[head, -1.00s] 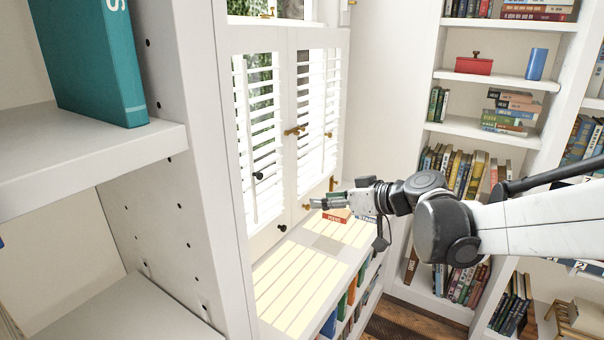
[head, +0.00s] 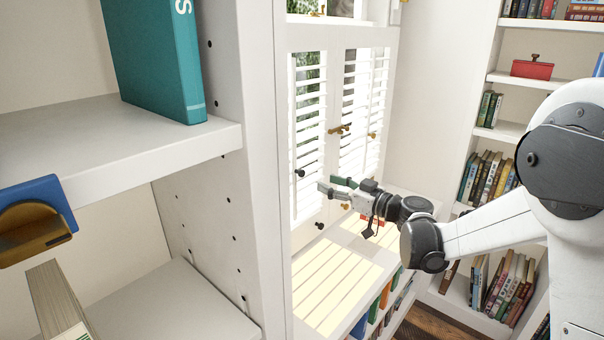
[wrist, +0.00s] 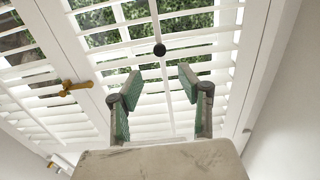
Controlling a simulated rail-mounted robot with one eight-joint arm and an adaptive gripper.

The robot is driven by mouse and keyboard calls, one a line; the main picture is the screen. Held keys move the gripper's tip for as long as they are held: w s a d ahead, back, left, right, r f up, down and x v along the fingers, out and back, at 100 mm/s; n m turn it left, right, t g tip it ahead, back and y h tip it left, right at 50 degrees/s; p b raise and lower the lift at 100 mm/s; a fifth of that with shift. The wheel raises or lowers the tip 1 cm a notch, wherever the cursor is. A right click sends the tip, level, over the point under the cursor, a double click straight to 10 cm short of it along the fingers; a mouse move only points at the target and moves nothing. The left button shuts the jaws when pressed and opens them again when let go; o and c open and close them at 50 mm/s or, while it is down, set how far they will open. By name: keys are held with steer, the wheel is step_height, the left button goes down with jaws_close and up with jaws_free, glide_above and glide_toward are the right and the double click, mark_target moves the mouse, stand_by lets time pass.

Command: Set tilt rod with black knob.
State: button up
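The black knob (head: 300,172) sits on the tilt rod of the left louvred shutter (head: 308,140) in the head view. In the wrist view the black knob (wrist: 159,50) is on the upright tilt rod (wrist: 165,85), in front of white slats. My gripper (head: 328,184) is just right of and below the knob in the head view. Its two green-padded fingers (wrist: 160,86) are spread apart with nothing between them. In the wrist view the knob appears above the gap between the fingertips, clear of both. The depth left between knob and fingertips is hard to judge.
A brass latch (head: 340,129) is on the shutter frames, and shows in the wrist view (wrist: 73,88). Another black knob (head: 319,226) is lower down. A slatted sunlit sill (head: 335,285) lies below. A white bookcase (head: 255,200) stands at left, with a teal book (head: 155,60).

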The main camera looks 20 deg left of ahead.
mark_target(303, 173)
steer(key=x, duration=1)
steer(key=shift+w+a, duration=0.1)
steer(key=shift+a, duration=0.25)
jaws_close()
